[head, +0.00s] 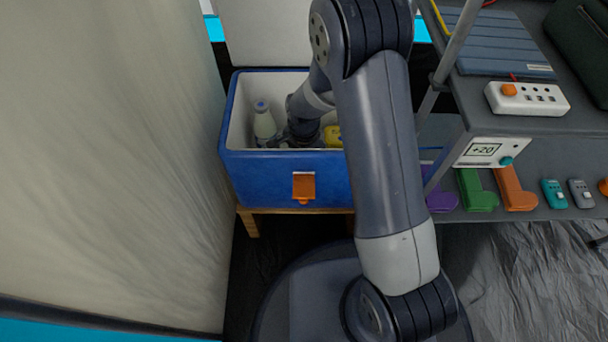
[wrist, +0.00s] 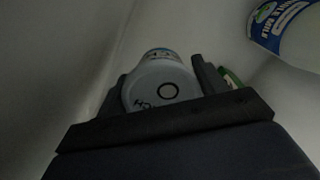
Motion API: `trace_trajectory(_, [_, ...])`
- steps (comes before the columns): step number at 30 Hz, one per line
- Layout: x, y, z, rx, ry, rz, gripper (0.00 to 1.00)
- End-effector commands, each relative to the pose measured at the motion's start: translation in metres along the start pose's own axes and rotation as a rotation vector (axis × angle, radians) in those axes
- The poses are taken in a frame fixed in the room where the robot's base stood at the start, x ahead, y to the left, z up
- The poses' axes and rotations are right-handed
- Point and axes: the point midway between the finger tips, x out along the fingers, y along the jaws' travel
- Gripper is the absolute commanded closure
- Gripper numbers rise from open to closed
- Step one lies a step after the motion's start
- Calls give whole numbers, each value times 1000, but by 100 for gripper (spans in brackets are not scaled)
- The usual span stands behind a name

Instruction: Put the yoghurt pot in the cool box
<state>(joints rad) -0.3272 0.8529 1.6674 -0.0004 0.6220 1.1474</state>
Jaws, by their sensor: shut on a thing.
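The blue cool box (head: 262,178) stands open on a low wooden stand in the head view, its white lid raised behind. My gripper (head: 298,138) reaches down inside it, between a white bottle and a yellow item. In the wrist view my gripper (wrist: 160,78) is shut on the yoghurt pot (wrist: 158,84), a whitish pot with dark marks on its end, one finger on each side. White box walls surround it. The pot is hidden in the head view, and I cannot tell whether it touches the box floor.
A white milk bottle (head: 264,124) is left of my gripper in the box; its blue and green label (wrist: 272,24) shows in the wrist view. The yellow item (head: 333,136) is to the right. A grey shelf unit (head: 545,130) stands right of the box, tent fabric (head: 110,150) left.

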Motion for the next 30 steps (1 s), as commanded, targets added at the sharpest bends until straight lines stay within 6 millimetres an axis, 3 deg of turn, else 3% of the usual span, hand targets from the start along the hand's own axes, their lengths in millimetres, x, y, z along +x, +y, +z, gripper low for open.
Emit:
trace_trajectory(1, [14,0,0,0,0,1,63])
trace_trajectory(3, [23,0,0,0,0,1,63])
trace_trajectory(8, [31,0,0,0,0,-1,63])
trace_trajectory(16, [67,0,0,0,0,1,63])
trace_trajectory(27, [70,0,0,0,0,-1,63])
trace_trajectory(28, [70,0,0,0,0,-1,32])
trace_trajectory(30, [69,0,0,0,0,-1,27])
